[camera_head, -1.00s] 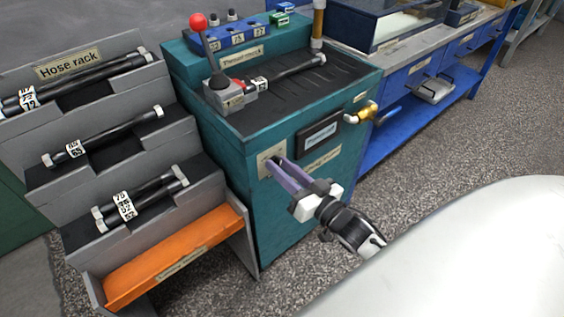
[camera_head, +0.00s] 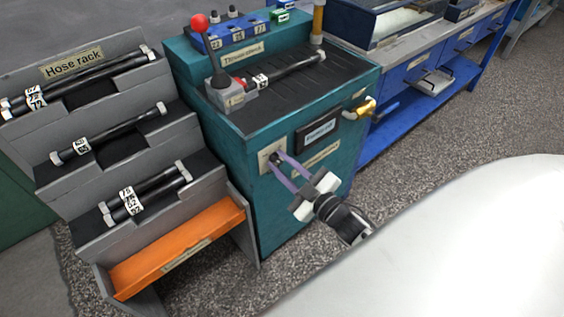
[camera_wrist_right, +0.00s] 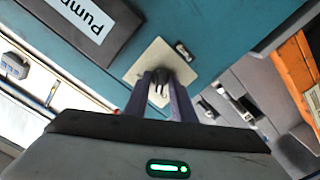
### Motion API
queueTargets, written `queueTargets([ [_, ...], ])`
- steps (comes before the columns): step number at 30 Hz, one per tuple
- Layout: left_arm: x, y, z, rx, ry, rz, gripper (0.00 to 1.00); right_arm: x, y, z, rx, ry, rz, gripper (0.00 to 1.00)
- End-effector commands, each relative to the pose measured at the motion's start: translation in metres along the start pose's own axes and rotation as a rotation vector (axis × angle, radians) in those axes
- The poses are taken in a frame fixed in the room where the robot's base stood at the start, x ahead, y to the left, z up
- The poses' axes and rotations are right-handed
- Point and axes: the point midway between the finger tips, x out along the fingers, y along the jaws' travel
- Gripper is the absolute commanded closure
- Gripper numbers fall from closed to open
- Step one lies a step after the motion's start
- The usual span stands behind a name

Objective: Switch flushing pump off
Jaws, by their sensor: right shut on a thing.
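The teal pump cabinet (camera_head: 235,150) stands in the middle of the head view. A small pale switch plate (camera_head: 268,149) with a dark switch is on its front face. In the right wrist view the plate (camera_wrist_right: 148,62) shows close up, with the dark switch knob (camera_wrist_right: 159,84) between my fingertips. My right gripper (camera_head: 278,159) has its purple fingers at the plate and is shut on the switch knob; it also shows in the right wrist view (camera_wrist_right: 160,78). The fingers hide part of the knob, so its exact setting cannot be told. My left gripper is not in view.
A grey hose rack (camera_head: 100,78) with several black hoses and an orange tray (camera_head: 178,248) stands left of the cabinet. A blue workbench (camera_head: 420,95) is behind right. The speckled floor in front is open.

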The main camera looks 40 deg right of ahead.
Motion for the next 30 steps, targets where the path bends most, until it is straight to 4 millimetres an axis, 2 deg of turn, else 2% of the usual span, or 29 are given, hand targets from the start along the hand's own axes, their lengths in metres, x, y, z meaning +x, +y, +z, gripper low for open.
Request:
queueTargets([
  [12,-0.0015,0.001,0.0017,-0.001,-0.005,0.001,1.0,0.0003,-0.0002,-0.0006,-0.176,0.001,0.001,1.0],
  [28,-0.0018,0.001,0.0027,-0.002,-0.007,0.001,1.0,0.0003,-0.0003,-0.0005,-0.198,0.001,0.0,1.0],
  [29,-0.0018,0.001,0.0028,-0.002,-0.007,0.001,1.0,0.0003,-0.0003,-0.0005,-0.198,0.001,0.0,0.74],
  [30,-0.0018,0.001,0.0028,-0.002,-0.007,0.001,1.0,0.0003,-0.0002,-0.0005,-0.198,0.001,0.0,0.71],
])
